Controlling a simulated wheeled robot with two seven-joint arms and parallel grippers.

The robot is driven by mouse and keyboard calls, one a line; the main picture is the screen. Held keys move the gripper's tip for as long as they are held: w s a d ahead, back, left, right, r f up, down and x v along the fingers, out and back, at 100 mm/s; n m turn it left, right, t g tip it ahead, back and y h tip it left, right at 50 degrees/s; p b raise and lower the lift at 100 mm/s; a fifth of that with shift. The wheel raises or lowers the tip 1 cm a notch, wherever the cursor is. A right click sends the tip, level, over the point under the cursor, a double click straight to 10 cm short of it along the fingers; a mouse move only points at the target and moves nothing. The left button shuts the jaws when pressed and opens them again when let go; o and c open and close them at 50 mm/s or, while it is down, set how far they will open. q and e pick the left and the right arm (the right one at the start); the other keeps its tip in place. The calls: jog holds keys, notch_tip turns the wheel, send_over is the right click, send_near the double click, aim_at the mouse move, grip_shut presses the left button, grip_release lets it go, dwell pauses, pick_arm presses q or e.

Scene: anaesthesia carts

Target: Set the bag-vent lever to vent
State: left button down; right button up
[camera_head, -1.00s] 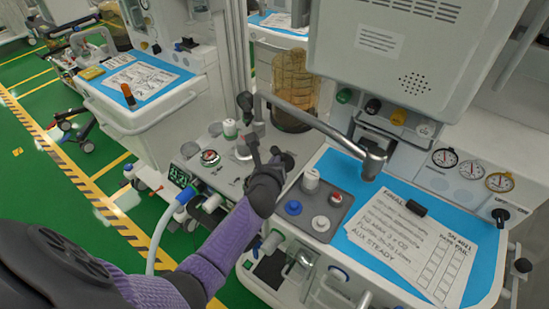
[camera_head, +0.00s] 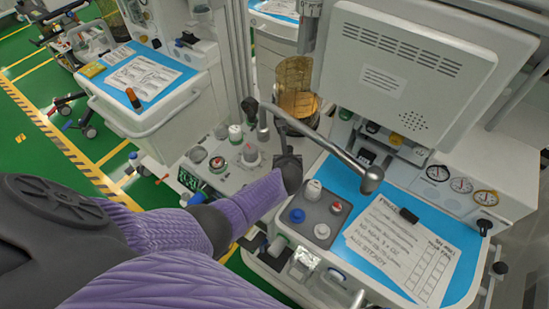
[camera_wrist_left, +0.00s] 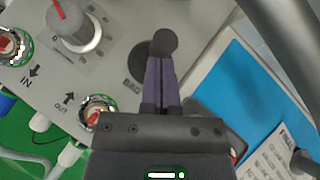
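The bag-vent lever (camera_wrist_left: 164,41) shows in the left wrist view as a dark rounded knob next to a black round base, with a "BAG" label (camera_wrist_left: 132,84) beside it. My left gripper (camera_wrist_left: 162,65) reaches over it; its two purple fingers lie close together, with their tips at the knob. Whether they touch the knob cannot be told. In the head view my left gripper (camera_head: 285,130) is over the cart's valve block, and it hides the lever. My right gripper is not in view.
A bent metal pipe (camera_head: 320,143) crosses just behind and right of my gripper. A grey knob with a red mark (camera_wrist_left: 76,28) and the IN and OUT ports stand to the left. A blue work surface with a checklist (camera_head: 400,245) lies to the right.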

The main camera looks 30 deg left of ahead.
pick_arm(q)
jog(key=shift+w+r, duration=0.1)
jog(key=shift+w, duration=0.2)
jog(key=shift+w+d, duration=0.15)
jog(key=shift+w, duration=0.15)
jog(key=shift+w+d+b, duration=0.1)
jog(key=shift+w+b, duration=0.2)
jog(key=shift+w, duration=0.1)
jog(key=shift+r, duration=0.2)
jog(key=shift+r+p, duration=0.7)
jog(key=shift+p, duration=0.15)
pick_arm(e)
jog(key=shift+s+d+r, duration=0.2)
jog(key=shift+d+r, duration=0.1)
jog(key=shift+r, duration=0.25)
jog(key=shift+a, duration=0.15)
